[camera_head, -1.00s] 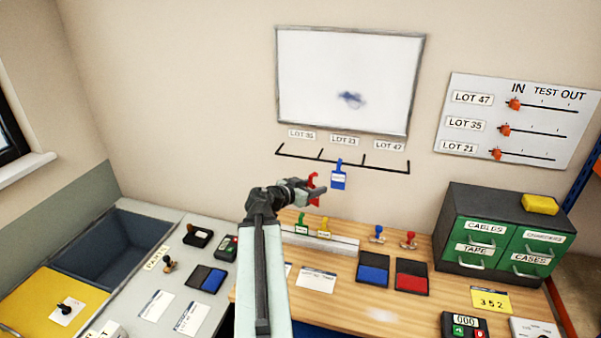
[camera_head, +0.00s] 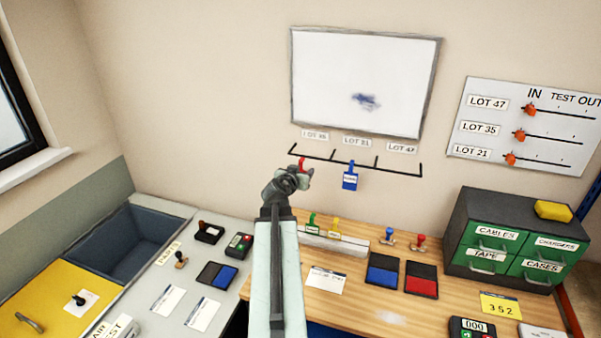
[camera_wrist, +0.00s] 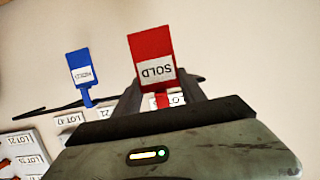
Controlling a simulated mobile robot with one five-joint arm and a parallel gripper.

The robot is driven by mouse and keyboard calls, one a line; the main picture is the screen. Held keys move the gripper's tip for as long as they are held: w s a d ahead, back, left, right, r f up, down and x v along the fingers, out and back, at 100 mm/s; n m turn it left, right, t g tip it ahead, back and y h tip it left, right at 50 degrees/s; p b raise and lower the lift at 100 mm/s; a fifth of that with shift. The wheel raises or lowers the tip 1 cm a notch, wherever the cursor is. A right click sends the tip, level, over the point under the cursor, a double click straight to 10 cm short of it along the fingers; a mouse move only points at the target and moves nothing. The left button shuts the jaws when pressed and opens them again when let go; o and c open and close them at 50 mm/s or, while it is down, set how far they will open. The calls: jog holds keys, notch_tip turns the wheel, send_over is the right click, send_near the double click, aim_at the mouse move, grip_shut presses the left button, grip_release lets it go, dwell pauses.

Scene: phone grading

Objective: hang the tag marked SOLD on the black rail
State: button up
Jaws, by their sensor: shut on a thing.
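The red tag marked SOLD (camera_wrist: 152,57) is held between the fingers of my gripper (camera_wrist: 160,100) in the wrist view, its label upside down there. In the head view only its red top (camera_head: 302,164) shows above my gripper (camera_head: 300,178); the rest is hidden behind it. The black rail (camera_head: 391,168) runs along the wall under the whiteboard, with several short upright pegs. My gripper is in front of the rail's left part. Whether the tag touches the rail cannot be told. A blue tag (camera_head: 350,181) hangs from the rail near its middle, right of my gripper.
A green tag (camera_head: 312,222) and a yellow tag (camera_head: 335,228) stand in a pale rack on the wooden bench below. Blue and red stamps (camera_head: 419,243) stand to the right. Lot labels (camera_head: 357,142) are above the rail. The rail's right part is bare.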

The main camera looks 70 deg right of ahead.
jog(key=b+x, duration=0.2)
jog(key=x, duration=0.5)
jog(key=shift+d, duration=0.45)
dwell(0.4)
jog(key=o, duration=1.4)
jog(key=p+v, duration=0.2)
jog(key=v, duration=0.6)
jog(key=shift+d+r+p, duration=0.1)
jog(key=shift+p, duration=0.2)
